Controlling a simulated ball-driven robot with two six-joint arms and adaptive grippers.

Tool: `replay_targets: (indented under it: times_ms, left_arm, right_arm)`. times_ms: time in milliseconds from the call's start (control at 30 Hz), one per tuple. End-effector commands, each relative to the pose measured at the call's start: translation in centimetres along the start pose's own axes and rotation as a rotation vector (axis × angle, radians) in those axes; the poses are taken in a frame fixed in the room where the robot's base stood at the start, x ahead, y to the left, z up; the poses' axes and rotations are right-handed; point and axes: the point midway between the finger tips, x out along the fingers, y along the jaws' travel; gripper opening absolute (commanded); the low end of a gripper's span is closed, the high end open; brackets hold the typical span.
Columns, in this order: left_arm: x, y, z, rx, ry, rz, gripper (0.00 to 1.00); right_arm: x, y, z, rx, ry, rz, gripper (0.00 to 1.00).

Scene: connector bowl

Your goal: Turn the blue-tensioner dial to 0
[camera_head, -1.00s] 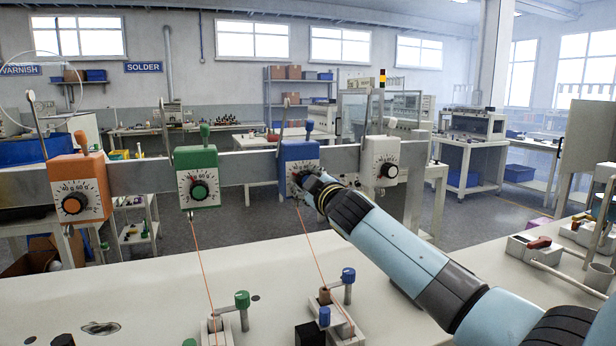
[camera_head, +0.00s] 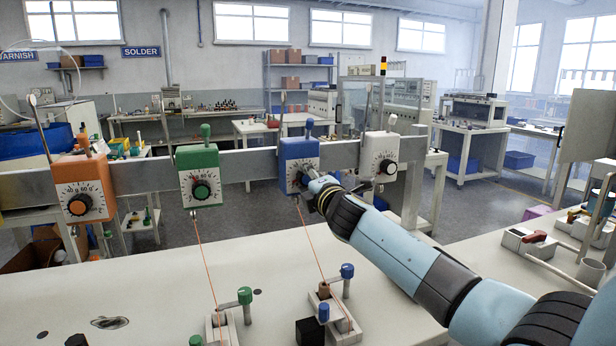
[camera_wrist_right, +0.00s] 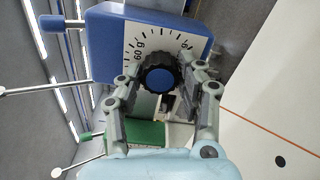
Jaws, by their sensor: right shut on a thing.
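The blue tensioner (camera_head: 293,152) hangs on the metal rail, and its lower right front is covered by my right arm in the head view. In the right wrist view the blue tensioner (camera_wrist_right: 110,45) shows a white scale with a black knurled dial (camera_wrist_right: 158,77) with a blue centre. The scale shows "60 g"; the dial's pointer is not clear to me. My right gripper (camera_wrist_right: 160,85) has a finger on either side of the dial and is shut on it. In the head view the right gripper (camera_head: 313,188) is at the tensioner's face. My left gripper is not in view.
An orange tensioner (camera_head: 78,187), a green tensioner (camera_head: 199,175) and a white tensioner (camera_head: 380,157) hang along the same metal rail (camera_head: 145,174). Orange threads run down to fixtures on the white bench (camera_head: 160,285). A black block (camera_head: 310,331) sits in front.

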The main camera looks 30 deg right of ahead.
Motion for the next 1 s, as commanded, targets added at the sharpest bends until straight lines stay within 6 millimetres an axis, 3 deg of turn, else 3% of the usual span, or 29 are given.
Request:
replay_targets:
  times_ms: [500, 1000]
  left_arm:
    - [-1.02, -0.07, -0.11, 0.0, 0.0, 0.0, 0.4]
    - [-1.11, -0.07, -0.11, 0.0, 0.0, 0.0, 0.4]
  right_arm:
    - [-0.05, -0.15, -0.09, -0.315, 0.002, -0.002, 0.06]
    - [-0.06, -0.26, -0.09, -0.368, 0.002, -0.003, 0.06]
